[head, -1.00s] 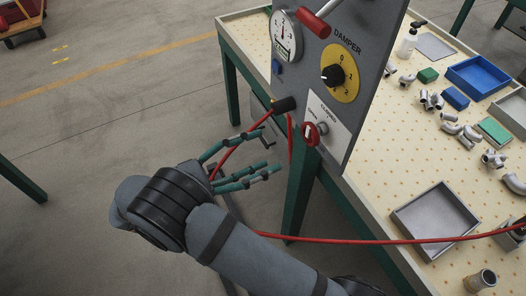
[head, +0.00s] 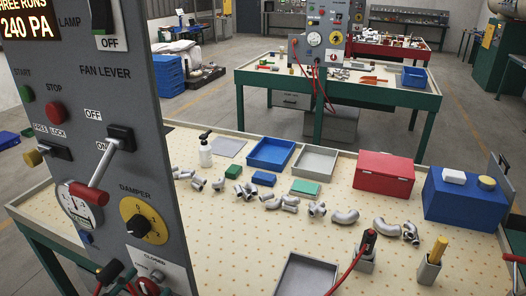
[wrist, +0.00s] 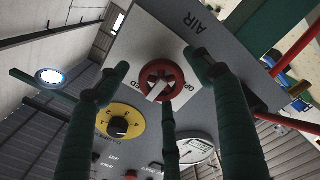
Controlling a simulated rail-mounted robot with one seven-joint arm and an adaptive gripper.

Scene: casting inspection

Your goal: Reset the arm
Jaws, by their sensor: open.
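My gripper (wrist: 155,84) shows in the wrist view, with its dark green, jointed fingers spread open. Nothing is held between them. Beyond the fingertips is a red round valve knob (wrist: 149,72) with a pale pointer, on a white plate of the grey control panel (wrist: 225,75). The fingers appear around the knob in the picture; I cannot tell whether any touches it. In the head view the same panel (head: 120,170) stands at the left, and the knob (head: 147,287) is cut by the bottom edge. My arm is not clearly visible there.
The panel also carries a lever (head: 100,170), a yellow damper dial (head: 143,218) and a gauge (head: 78,207). The pegboard bench (head: 230,240) behind it holds pipe fittings, trays, a red box (head: 384,176) and a blue box (head: 463,200).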

